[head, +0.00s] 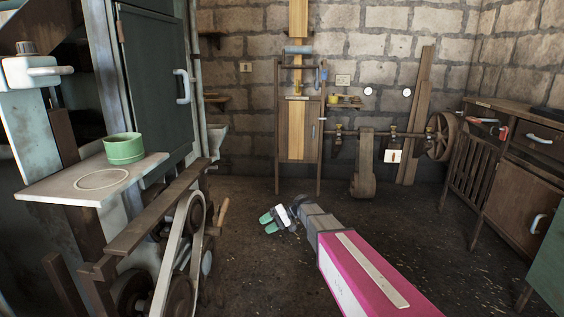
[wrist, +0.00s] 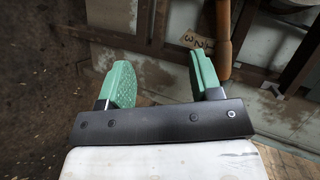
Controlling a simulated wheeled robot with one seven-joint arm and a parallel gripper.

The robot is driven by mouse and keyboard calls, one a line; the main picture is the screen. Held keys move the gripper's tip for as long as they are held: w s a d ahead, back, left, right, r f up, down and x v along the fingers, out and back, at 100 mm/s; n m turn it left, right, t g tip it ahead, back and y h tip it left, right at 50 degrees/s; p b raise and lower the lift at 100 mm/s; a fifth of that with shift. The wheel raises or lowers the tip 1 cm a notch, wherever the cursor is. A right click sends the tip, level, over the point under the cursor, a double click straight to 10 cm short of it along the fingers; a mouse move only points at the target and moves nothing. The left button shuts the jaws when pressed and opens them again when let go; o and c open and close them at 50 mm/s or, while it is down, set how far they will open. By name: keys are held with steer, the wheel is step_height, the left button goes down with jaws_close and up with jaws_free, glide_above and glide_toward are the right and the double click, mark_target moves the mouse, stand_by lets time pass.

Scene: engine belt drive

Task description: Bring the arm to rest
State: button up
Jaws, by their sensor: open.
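My arm reaches out low over the floor in the middle of the head view. My gripper (head: 270,218) has green fingertips and points left, toward the belt machine. In the wrist view my gripper (wrist: 160,82) is open, with its two green fingers apart and nothing between them. The belt drive (head: 180,240) with its pale belt and wheels stands at the lower left, to the left of my gripper. A wooden handle (head: 223,211) stands up beside it, and a wooden handle also shows in the wrist view (wrist: 224,40), close by the right finger.
A green cup (head: 124,148) stands on a pale shelf (head: 60,190) at the left. A line shaft with a large wheel (head: 442,137) runs along the back wall. A wooden cabinet (head: 525,165) is at the right. The floor (head: 400,220) around my arm is open.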

steer(key=s+d+f+m+t+h, duration=0.2)
steer(key=s+d+h, duration=0.4)
steer(key=s+d, duration=0.4)
steer(key=s+d+f+m+t+h, duration=0.2)
steer(key=s+d+h, duration=0.4)
steer(key=d, duration=1)
steer(key=s+f+m, duration=0.1)
steer(key=s+f, duration=0.1)
steer(key=s, duration=0.1)
steer(key=shift+s+d+f+m+h, duration=0.3)
steer(key=shift+s+d+h, duration=0.05)
steer(key=shift+d+h, duration=0.05)
